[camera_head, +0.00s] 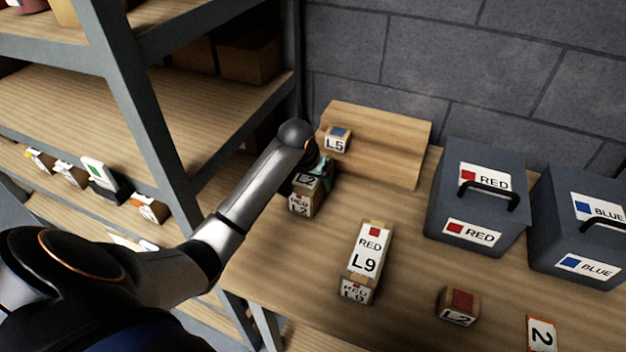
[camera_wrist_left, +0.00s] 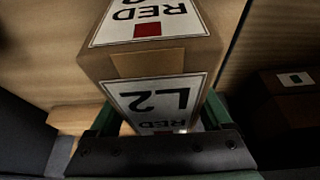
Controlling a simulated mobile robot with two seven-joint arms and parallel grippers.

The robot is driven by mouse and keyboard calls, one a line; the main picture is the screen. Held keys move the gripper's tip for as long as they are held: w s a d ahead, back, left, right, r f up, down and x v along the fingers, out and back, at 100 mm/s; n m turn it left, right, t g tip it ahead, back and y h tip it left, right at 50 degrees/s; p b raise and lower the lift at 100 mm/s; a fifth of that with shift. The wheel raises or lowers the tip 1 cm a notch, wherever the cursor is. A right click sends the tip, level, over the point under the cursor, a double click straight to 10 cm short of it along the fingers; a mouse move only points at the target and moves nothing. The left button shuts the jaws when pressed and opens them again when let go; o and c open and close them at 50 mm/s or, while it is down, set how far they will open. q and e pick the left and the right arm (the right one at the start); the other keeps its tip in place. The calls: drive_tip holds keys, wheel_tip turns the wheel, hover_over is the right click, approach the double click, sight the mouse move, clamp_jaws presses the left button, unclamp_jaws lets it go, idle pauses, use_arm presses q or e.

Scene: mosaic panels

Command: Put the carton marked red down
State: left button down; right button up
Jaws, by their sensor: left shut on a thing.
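A brown carton marked RED L2 (camera_head: 301,207) is in my left gripper (camera_head: 312,176), near the table's back left, in front of the wooden board. The wrist view shows the carton (camera_wrist_left: 150,62) between the green fingers (camera_wrist_left: 155,125), with a red square on its white label. My left gripper is shut on it. Whether its base touches the table (camera_head: 300,255) cannot be told. Another carton marked RED L9 (camera_head: 364,264) stands on the table to the right and nearer. My right gripper is not in view.
Grey lidded boxes marked RED (camera_head: 440,205) and BLUE (camera_head: 545,225) stand at the right. A carton marked L5 (camera_head: 336,144) is by the wooden board (camera_head: 400,135). Small cartons marked L2 (camera_head: 458,306) and 2 (camera_head: 541,334) are at front right. Shelving (camera_head: 150,110) fills the left.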

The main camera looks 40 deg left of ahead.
use_arm(q)
unclamp_jaws()
drive_tip(key=shift+f, duration=0.1)
drive_tip(key=shift+s+r, duration=0.1)
drive_tip(key=shift+r, duration=0.4)
drive_tip(key=v, duration=1)
drive_tip(key=shift+s+r, duration=0.15)
drive_tip(key=shift+r, duration=0.05)
drive_tip(key=shift+s+d+r, duration=0.1)
drive_tip(key=shift+s+r, duration=0.15)
drive_tip(key=shift+r, duration=0.15)
